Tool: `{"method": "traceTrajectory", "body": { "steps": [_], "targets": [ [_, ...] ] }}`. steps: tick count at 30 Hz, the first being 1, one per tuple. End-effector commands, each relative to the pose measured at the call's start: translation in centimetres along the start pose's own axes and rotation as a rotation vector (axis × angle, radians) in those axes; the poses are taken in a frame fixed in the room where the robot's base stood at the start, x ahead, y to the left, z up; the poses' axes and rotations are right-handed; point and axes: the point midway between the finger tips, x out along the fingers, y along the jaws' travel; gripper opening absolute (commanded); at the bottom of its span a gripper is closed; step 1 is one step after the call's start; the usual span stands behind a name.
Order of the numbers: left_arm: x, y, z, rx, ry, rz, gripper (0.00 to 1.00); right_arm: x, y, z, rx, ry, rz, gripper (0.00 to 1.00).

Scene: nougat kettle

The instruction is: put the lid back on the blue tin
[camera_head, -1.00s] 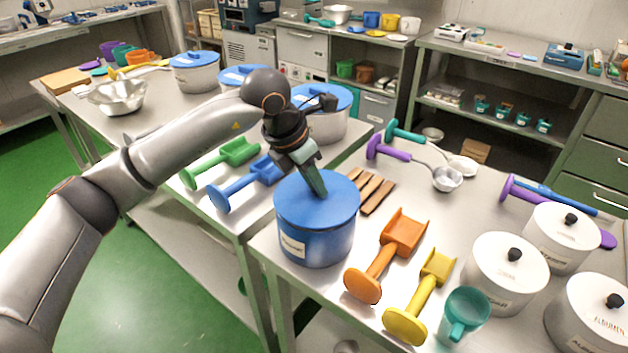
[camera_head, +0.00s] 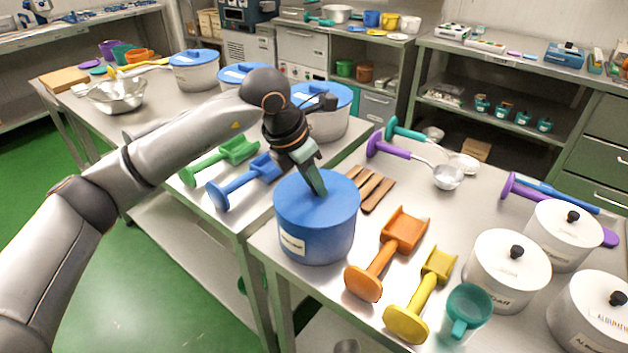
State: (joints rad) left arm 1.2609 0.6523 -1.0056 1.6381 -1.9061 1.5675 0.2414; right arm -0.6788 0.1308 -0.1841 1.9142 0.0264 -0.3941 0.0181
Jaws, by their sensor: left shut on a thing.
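The blue tin (camera_head: 318,240) stands upright near the left edge of the right-hand steel table, with a pale label on its front. Its blue lid (camera_head: 300,205) sits on top of the tin and looks level; I cannot tell whether it is fully seated. My left gripper (camera_head: 318,188) reaches down from above, shut on the lid at its middle. The fingers hide the part of the lid they hold. My right gripper is out of view.
An orange scoop (camera_head: 378,264), a yellow scoop (camera_head: 425,290) and a teal mug (camera_head: 466,312) lie right of the tin. Wooden strips (camera_head: 378,190) lie behind it. White lidded pots (camera_head: 505,270) fill the right side. Blue and green scoops (camera_head: 222,160) lie on the left table.

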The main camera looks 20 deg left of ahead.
Motion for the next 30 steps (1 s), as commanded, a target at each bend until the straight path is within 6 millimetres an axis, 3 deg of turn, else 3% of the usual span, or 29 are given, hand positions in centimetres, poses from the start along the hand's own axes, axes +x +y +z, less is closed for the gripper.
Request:
{"method": "traceTrajectory", "body": {
  "steps": [9, 10, 12, 19, 24, 30],
  "targets": [
    [0.01, 0.03, -0.01, 0.000, 0.000, 0.000, 0.00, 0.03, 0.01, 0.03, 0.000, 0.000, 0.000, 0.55],
    [0.01, 0.03, -0.01, -0.001, 0.000, 0.000, 0.27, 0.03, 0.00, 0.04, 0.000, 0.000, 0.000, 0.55],
    [0.01, 0.03, -0.01, 0.000, 0.000, 0.000, 0.34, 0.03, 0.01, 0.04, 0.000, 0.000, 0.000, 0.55],
    [0.02, 0.02, -0.01, 0.000, 0.000, 0.000, 0.60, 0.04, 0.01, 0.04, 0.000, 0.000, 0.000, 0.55],
    [0.03, 0.02, -0.02, 0.000, 0.000, 0.000, 0.60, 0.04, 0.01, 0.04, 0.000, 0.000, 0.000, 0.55],
    [0.05, 0.01, -0.03, 0.000, 0.001, 0.000, 0.82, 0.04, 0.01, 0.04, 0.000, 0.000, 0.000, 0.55]
  ]
}}
